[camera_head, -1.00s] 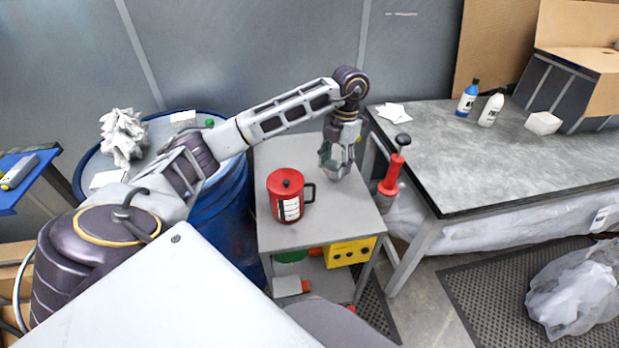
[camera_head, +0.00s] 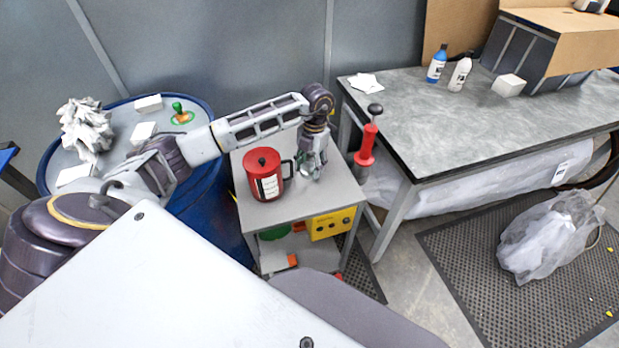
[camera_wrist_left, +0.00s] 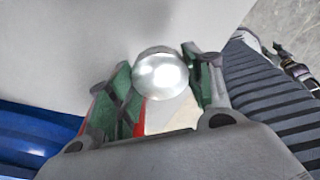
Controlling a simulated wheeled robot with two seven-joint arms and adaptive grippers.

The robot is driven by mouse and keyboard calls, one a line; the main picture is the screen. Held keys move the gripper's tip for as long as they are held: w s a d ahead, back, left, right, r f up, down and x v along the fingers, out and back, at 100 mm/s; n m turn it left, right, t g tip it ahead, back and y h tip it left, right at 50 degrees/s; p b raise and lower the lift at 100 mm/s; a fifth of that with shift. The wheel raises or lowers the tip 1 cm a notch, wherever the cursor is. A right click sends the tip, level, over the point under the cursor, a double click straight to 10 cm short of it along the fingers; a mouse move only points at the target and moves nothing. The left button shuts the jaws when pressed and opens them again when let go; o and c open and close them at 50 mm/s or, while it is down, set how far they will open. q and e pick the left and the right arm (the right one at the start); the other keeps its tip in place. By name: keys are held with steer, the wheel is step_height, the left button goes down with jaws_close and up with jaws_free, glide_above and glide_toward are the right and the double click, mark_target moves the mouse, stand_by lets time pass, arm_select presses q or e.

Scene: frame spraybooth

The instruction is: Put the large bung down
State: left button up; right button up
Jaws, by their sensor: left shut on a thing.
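My left gripper (camera_head: 312,168) is low over the grey top of the small cart (camera_head: 290,212), just right of a red lidded mug (camera_head: 264,177). In the left wrist view its green-padded fingers (camera_wrist_left: 160,85) are shut on a shiny silver rounded piece (camera_wrist_left: 160,72), which I take to be the large bung. Only its domed part shows; the fingers hide the rest. Whether it touches the cart top I cannot tell. My right gripper is not in view.
A red pump-like tool (camera_head: 366,145) stands at the cart's right edge, close to the grey workbench (camera_head: 430,140). A blue drum (camera_head: 215,190) with white items and a green-handled piece (camera_head: 180,115) on top is to the left. The cart top's front is clear.

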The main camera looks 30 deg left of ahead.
arm_select(q)
steer(key=shift+f, duration=0.9)
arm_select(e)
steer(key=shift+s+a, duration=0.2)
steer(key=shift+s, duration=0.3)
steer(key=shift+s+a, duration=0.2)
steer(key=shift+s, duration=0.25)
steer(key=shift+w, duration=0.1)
